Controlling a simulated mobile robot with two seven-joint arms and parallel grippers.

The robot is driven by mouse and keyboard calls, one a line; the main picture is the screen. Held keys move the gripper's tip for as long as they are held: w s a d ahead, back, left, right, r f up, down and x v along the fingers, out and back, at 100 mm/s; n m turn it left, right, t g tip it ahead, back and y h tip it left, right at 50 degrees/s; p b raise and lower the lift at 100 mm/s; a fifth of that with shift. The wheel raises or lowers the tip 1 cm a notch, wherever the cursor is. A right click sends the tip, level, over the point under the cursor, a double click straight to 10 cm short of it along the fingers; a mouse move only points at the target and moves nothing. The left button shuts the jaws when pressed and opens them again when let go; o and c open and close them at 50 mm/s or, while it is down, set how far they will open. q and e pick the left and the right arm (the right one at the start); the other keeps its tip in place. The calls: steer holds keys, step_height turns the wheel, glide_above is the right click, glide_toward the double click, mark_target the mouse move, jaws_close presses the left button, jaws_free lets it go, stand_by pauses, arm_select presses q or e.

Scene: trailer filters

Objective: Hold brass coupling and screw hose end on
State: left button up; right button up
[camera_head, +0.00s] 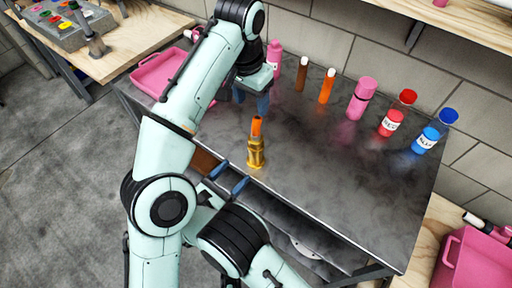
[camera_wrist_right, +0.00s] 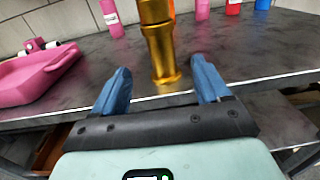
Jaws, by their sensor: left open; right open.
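The brass coupling (camera_head: 255,153) stands upright near the front edge of the dark metal table. An orange hose end (camera_head: 257,126) shows at its top in the head view; I cannot tell whether it is threaded on. In the right wrist view the coupling (camera_wrist_right: 160,45) stands ahead, with orange (camera_wrist_right: 172,8) partly hidden behind its upper right. My right gripper (camera_head: 229,178) is open and empty, left of and below the coupling, its blue fingers pointing toward it. My left gripper (camera_head: 252,98) is open above the table, beyond the orange piece, partly hidden by its own arm.
Several bottles stand along the table's back, including a pink one (camera_head: 361,98), an orange one (camera_head: 327,86), a red one (camera_head: 391,123) and a blue one (camera_head: 427,140). A pink tray (camera_head: 152,76) lies at the left. The table (camera_head: 340,190) is clear right of the coupling.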

mark_target(260, 146)
steer(key=x, duration=1.3)
steer(key=shift+d, duration=0.1)
jaws_close()
arm_select(q)
steer(key=shift+s+a+f+t+h, duration=0.25)
steer(key=shift+s+f+t, duration=0.1)
steer(key=shift+f, duration=0.1)
steer(key=shift+s+a+f+t+h, duration=0.2)
steer(key=shift+s+f+t+h, duration=0.1)
steer(key=shift+f+t, duration=0.1)
steer(key=shift+f, duration=0.15)
steer(key=x, duration=1.2)
